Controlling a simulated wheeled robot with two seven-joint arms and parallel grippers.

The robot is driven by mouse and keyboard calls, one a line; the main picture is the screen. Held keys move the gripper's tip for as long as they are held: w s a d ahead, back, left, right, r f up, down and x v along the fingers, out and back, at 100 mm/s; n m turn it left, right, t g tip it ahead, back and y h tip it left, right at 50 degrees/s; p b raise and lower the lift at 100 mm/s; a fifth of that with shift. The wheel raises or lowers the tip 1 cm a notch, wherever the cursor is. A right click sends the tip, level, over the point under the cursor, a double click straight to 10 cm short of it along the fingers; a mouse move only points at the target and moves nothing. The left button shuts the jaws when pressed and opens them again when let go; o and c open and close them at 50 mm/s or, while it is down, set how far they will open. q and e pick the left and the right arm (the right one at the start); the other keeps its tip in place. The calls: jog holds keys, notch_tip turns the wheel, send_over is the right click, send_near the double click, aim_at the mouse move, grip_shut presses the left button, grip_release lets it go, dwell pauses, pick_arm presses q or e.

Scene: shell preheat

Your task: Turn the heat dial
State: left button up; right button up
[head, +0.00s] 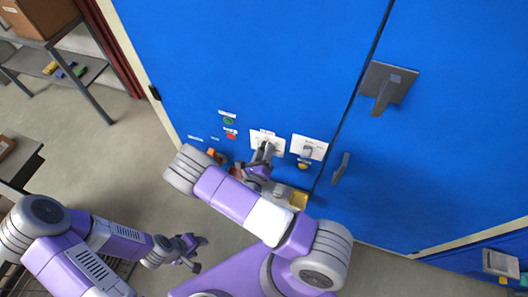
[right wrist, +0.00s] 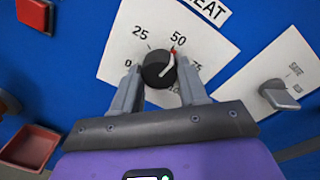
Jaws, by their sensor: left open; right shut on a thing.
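The heat dial (right wrist: 157,68) is a round black knob on a white plate (right wrist: 115,42) marked 0, 25, 50, 75 and more, under the word HEAT. Its red-tipped pointer is close to the 50 mark, slightly toward 75. My right gripper (right wrist: 160,78) is shut on the dial, one finger on each side. In the head view my right gripper (head: 264,153) reaches the plate (head: 278,141) on the blue cabinet and hides the dial. My left gripper (head: 197,254) is open and empty, low over the floor, away from the cabinet.
A second white plate (head: 317,144) with a grey switch (right wrist: 280,96) is right of the dial. Green (head: 228,120) and red (head: 231,136) buttons are to the left. A grey door handle (head: 383,95) juts out at upper right. Shelving stands at far left.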

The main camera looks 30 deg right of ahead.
jog(key=shift+f+m+t+h+b, duration=0.15)
jog(key=shift+m+b, duration=1.4)
jog(key=shift+m, duration=2.2)
jog(key=shift+m+t+h+b, duration=0.15)
jog(key=shift+m+b, duration=1.35)
jog(key=shift+m, duration=2.3)
jog(key=shift+f+m+h+b, duration=0.15)
jog(key=shift+m+b, duration=1.4)
jog(key=shift+m, duration=2.2)
jog(key=shift+r, duration=0.1)
jog(key=o, duration=1.1)
jog(key=shift+c, duration=0.2)
